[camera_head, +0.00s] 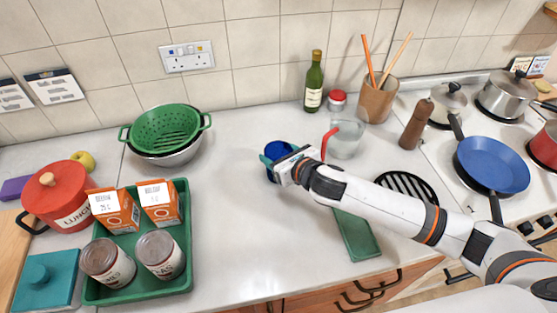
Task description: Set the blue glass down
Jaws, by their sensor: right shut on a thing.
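The blue glass (278,149) is at the middle of the counter in the head view, partly hidden by my right gripper. My right gripper (275,164) is shut on the blue glass, with its arm coming in from the right. The glass looks upright. I cannot tell whether its base touches the counter. My left gripper is not in view.
A green tray (189,275) with cans and cartons is at left. A green colander (166,129) sits behind. A green board (355,236) lies under my arm. The counter's middle is clear.

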